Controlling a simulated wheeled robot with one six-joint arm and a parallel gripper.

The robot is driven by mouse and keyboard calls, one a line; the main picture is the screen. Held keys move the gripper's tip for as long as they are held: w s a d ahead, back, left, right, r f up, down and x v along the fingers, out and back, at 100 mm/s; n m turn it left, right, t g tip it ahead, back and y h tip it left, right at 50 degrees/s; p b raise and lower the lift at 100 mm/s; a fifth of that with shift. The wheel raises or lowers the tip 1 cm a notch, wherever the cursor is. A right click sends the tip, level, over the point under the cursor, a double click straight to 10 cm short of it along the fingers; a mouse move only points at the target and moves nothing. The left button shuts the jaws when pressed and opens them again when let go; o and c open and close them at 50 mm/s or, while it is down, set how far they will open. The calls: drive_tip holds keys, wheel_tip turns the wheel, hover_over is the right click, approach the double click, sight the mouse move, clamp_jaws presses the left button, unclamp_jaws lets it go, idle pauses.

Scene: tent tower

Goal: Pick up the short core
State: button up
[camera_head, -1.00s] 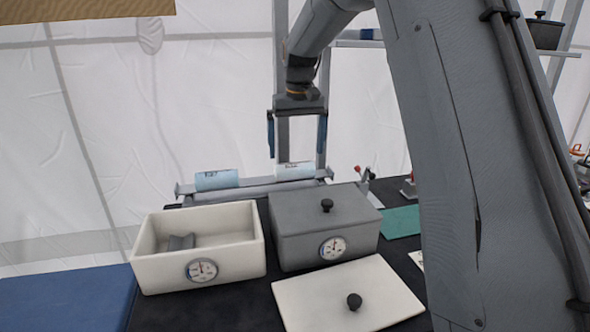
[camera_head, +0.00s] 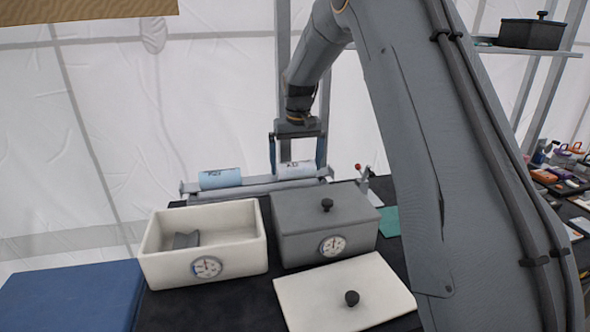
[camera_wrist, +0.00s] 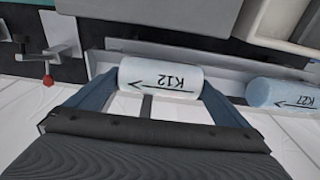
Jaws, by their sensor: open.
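Two pale blue-white cylinder cores lie on a grey metal rack behind the boxes. The right one in the head view, the short core (camera_head: 297,170), is marked K12 and looks slightly shorter; it also shows in the wrist view (camera_wrist: 160,78). The other core (camera_head: 220,179), marked K27, lies to its left in the head view and to the right in the wrist view (camera_wrist: 284,94), partly cut off. My gripper (camera_head: 297,164) is open, with its blue fingers spread near the two ends of K12 in the wrist view (camera_wrist: 158,82). Contact cannot be told.
In front stand an open cream box (camera_head: 253,250) with a grey cradle inside and a closed grey box (camera_head: 300,240). A cream lid (camera_head: 325,300) lies in front. A small clamp with a red knob (camera_head: 359,168) stands right of the rack. A blue block (camera_head: 70,295) is at left.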

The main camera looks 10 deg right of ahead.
drive_tip(key=c, duration=0.9)
